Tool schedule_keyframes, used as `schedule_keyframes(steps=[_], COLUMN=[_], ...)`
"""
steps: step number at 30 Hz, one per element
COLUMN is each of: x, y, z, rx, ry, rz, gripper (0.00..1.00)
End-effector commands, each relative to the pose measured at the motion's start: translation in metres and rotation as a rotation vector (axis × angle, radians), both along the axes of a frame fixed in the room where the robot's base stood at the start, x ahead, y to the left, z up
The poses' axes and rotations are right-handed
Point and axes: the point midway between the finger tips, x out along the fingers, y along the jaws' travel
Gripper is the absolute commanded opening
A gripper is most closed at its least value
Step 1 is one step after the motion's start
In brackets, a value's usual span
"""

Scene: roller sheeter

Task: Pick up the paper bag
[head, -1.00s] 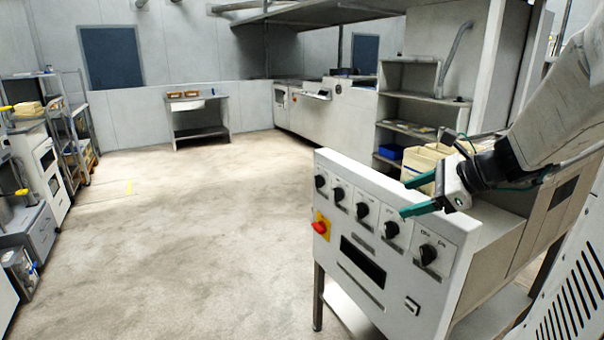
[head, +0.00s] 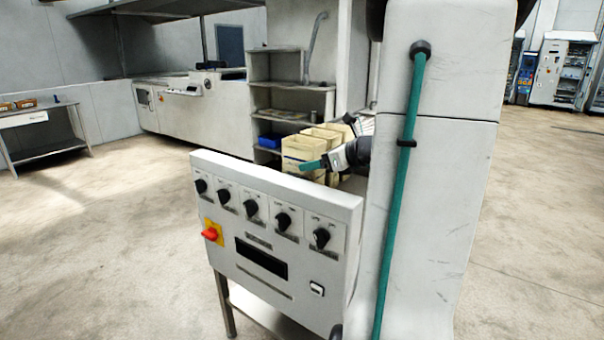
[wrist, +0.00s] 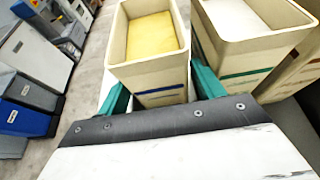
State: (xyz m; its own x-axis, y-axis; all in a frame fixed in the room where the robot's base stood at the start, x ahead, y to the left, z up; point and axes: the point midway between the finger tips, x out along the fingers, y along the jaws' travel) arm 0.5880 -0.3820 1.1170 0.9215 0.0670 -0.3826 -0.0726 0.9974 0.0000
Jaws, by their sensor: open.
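Several cream, box-shaped, open-topped containers, which look like the paper bags, stand in a row behind the control panel in the head view. My gripper (wrist: 162,90) is open, with one teal finger on each side of this bag's lower part. I cannot tell whether the fingers touch it. In the head view my gripper (head: 318,164) is partly hidden by my arm.
A second bag (wrist: 250,55) with white contents stands close on the right, with another beyond it. The white control panel (head: 270,240) with black knobs and a red switch is in front. A blue bin (head: 270,140) sits on the shelf behind. Open floor lies left.

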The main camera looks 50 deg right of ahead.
Motion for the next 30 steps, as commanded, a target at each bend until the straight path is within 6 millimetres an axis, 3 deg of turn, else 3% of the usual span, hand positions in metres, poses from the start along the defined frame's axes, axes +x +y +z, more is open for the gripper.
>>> schedule_keyframes(steps=[6,14,21,30], x=[0.027,0.030,0.030,0.031], y=[0.004,0.005,0.005,0.005], z=[-0.011,-0.012,-0.012,-0.008], rx=[0.002,0.000,0.000,-0.003], ry=[0.000,0.000,0.000,-0.003], rz=[0.005,0.005,0.005,0.006], gripper=[0.67,0.67,0.03,0.00])
